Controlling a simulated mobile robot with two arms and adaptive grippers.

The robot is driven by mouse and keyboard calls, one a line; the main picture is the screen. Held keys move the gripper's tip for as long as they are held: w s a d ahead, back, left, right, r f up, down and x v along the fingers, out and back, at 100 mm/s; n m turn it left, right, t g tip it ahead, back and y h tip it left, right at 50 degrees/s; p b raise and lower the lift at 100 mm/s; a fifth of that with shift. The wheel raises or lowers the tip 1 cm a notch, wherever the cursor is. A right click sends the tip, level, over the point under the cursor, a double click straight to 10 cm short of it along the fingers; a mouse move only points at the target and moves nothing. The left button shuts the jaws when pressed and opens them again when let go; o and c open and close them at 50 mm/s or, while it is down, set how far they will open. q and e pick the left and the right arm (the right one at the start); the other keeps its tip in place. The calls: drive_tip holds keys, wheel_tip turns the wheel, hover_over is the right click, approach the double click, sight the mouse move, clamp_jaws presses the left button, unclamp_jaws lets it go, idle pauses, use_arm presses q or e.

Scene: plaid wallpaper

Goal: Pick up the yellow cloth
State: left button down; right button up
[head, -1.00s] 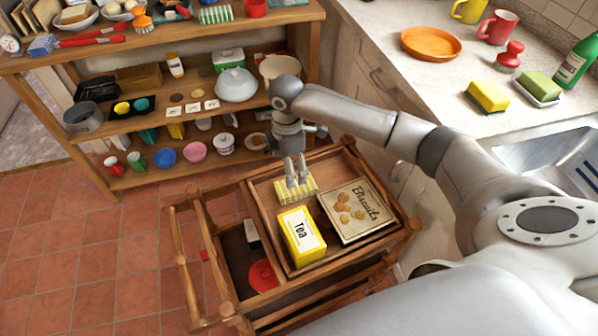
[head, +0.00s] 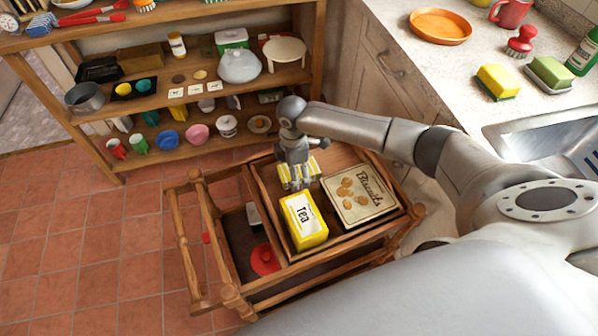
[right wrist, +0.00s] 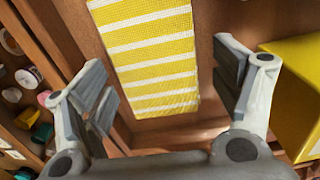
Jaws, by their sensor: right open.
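The yellow cloth (right wrist: 150,60), with white stripes, lies flat on the upper tray of a wooden trolley (head: 262,205). In the head view the cloth (head: 313,169) is partly hidden behind my right gripper (head: 296,183). In the right wrist view the gripper (right wrist: 160,68) is open, its fingers apart on the left and right of the cloth. Nothing is held between them. Whether the fingertips touch the tray cannot be told. My left gripper is in no view.
A yellow tea box (head: 303,220) stands just in front of the cloth, and a biscuit tin (head: 359,195) lies to its right. The tray has raised wooden edges. A loaded shelf (head: 200,130) stands behind, and a counter (head: 450,75) is at the right.

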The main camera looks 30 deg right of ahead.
drive_tip(key=shift+f, duration=0.1)
drive_tip(key=c, duration=1.1)
drive_tip(key=shift+r, duration=0.45)
wheel_tip(320, 180, up, 2)
drive_tip(key=shift+w+r, duration=0.1)
drive_tip(key=s+a+r, duration=0.1)
drive_tip(key=a+r, duration=0.9)
drive_tip(key=a, duration=0.4)
